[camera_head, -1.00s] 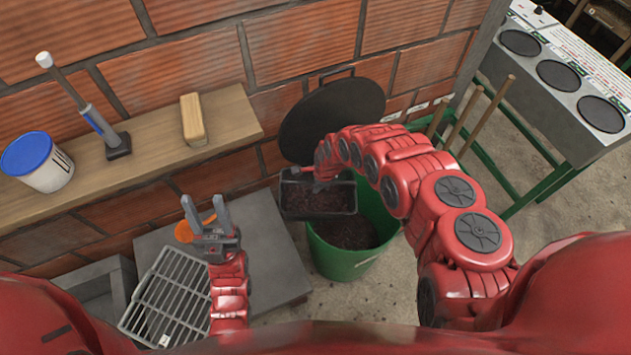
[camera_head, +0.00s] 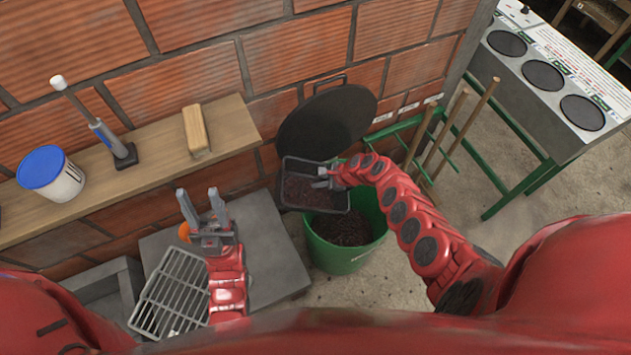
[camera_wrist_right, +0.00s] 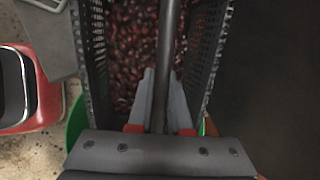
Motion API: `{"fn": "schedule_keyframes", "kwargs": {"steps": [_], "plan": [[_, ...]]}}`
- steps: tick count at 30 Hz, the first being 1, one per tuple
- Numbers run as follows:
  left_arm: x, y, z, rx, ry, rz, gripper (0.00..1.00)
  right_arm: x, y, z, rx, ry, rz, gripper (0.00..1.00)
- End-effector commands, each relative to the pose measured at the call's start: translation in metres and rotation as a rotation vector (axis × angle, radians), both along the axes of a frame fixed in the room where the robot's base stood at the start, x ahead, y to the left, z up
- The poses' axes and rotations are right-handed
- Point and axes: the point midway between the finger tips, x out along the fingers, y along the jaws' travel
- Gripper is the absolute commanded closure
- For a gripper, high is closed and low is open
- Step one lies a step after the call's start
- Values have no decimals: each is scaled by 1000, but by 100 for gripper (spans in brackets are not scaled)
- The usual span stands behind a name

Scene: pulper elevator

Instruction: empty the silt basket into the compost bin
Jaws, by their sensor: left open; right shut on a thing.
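The silt basket (camera_head: 293,207) is a dark rectangular container holding dark reddish-brown material. My right gripper (camera_head: 326,179) is shut on its handle. In the right wrist view, the handle bar runs between the fingers (camera_wrist_right: 160,105), with the basket's perforated wall (camera_wrist_right: 95,50) and reddish-brown bits below. The basket is held above the back left part of the green compost bin (camera_head: 338,262), apart from its contents and roughly level. The bin is open, with dark material inside. My left gripper (camera_head: 200,207) is open and empty, pointing up above the grey slab.
The bin's black lid (camera_head: 327,122) stands open behind it against the brick wall. A wooden shelf (camera_head: 100,190) holds a white tub with a blue lid (camera_head: 50,175), a brush (camera_head: 195,130) and a tool. A grey grate (camera_head: 170,295) lies at lower left. Wooden handles (camera_head: 465,130) stand at right.

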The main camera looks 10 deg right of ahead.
Motion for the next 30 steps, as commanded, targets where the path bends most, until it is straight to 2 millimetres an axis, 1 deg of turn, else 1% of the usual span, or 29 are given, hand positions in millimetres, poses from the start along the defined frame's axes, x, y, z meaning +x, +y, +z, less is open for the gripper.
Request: {"fn": "schedule_keyframes", "kwargs": {"steps": [4,8,23,30], "plan": [[0,0,-18,0,0,0,53,-1,-10,-3,86,-32,-9,100],[0,0,-32,0,0,0,53,-3,-19,0,162,-66,-12,100],[0,0,-84,0,0,0,53,-11,-37,8,376,-136,-4,100],[0,0,-109,0,0,0,53,-14,-45,3,450,-156,-3,100]]}}
